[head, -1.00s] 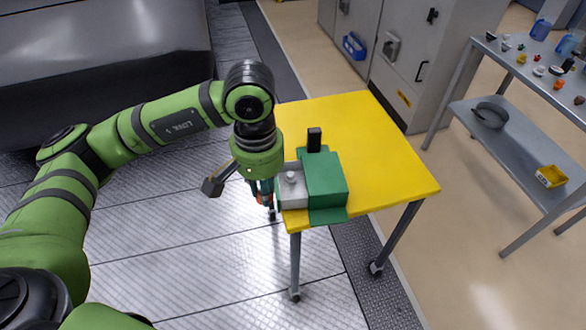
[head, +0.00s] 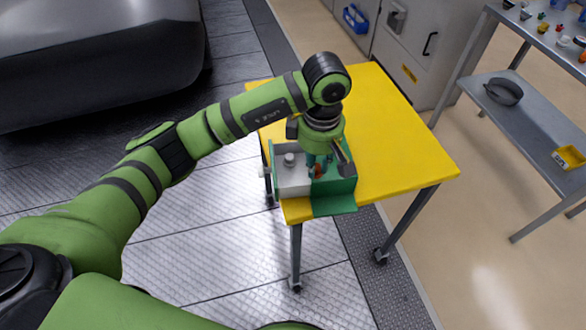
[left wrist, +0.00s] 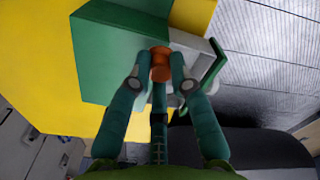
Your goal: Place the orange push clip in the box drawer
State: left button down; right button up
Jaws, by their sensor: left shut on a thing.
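The orange push clip (head: 318,171) is held between the fingertips of my left gripper (head: 318,166). The clip (left wrist: 161,63) shows clearly between the two fingers in the left wrist view. The green box (head: 338,190) stands at the near left corner of the yellow table. Its grey drawer part (head: 291,183), with a round knob, lies at the box's left side. My left gripper points down over the box, near where green and grey meet. I cannot tell the clip's exact height above it. My arm hides the box's back. My right gripper is not in view.
The yellow table (head: 395,150) is clear to the right of the box. A grey shelf cart (head: 530,115) with small parts, a dark ring and a yellow bin (head: 568,157) stands at the right. Grey cabinets stand behind the table.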

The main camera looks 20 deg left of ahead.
pick_arm(q)
jog(key=a+f, duration=0.1)
jog(key=a+f+p, duration=0.1)
jog(key=a, duration=0.1)
jog(key=w+a+f, duration=0.1)
jog(key=a, duration=0.1)
jog(key=shift+a+f, duration=0.1)
jog(key=shift+a, duration=0.15)
notch_tip(320, 180, down, 4)
jog(key=shift+f+p, duration=0.1)
jog(key=shift+p, duration=0.75)
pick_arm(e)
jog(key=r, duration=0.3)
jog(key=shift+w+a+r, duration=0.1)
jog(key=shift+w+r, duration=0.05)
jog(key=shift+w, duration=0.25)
pick_arm(q)
jog(key=shift+f, duration=0.1)
jog(key=shift+f+b, duration=0.15)
jog(key=shift+b, duration=0.15)
jog(key=c, duration=1.4)
grip_release()
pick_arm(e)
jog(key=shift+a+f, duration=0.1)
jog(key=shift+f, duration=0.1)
